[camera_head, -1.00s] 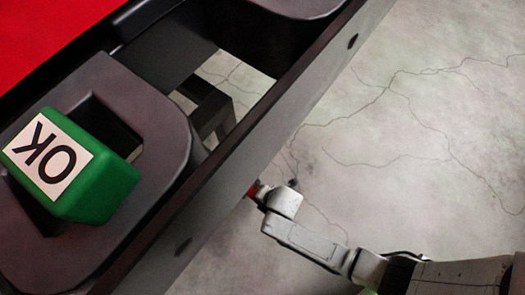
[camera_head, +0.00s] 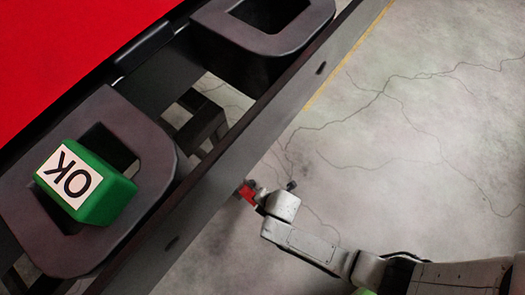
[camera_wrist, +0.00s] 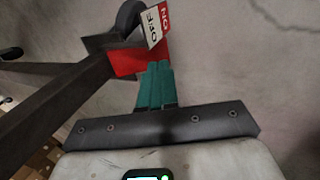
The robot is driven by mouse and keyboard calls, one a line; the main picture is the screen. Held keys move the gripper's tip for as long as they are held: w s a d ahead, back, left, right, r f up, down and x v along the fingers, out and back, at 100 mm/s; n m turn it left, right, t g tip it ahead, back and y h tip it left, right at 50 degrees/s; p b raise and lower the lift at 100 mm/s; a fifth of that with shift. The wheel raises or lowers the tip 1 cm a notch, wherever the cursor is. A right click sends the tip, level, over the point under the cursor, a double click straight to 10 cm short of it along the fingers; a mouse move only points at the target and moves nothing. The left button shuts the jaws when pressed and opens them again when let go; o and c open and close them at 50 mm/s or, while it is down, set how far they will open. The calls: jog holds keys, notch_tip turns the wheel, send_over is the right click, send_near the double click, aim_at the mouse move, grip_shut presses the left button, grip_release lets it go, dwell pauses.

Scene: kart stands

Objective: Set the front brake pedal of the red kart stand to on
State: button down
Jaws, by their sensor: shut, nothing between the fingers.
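The red brake pedal (camera_wrist: 128,62) shows in the wrist view just beyond my fingertips, at the end of a dark bar. A tag (camera_wrist: 155,28) stands by it, with a white part reading OFF and a red part reading ON, turned over in the picture. My gripper (camera_wrist: 158,68) has its teal fingers shut and empty, with the tips overlapping the pedal's right part; I cannot tell whether they touch. In the head view a small red part (camera_head: 246,192) shows at my wrist, below the stand's outer rail. The fingers are mostly hidden there.
The stand's long dark rail (camera_head: 225,165) runs diagonally beside my arm. A green block marked OK (camera_head: 85,182) sits in a dark ring holder (camera_head: 150,150). A red panel (camera_head: 60,50) lies at upper left. Cracked concrete floor (camera_head: 420,150) at right is clear.

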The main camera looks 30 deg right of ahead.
jog(key=s+p+v, duration=0.1)
jog(key=p+v, duration=0.3)
jog(key=v, duration=0.6)
jog(key=shift+d+p, duration=0.15)
jog(key=shift+p, duration=0.25)
jog(key=shift+f, duration=0.1)
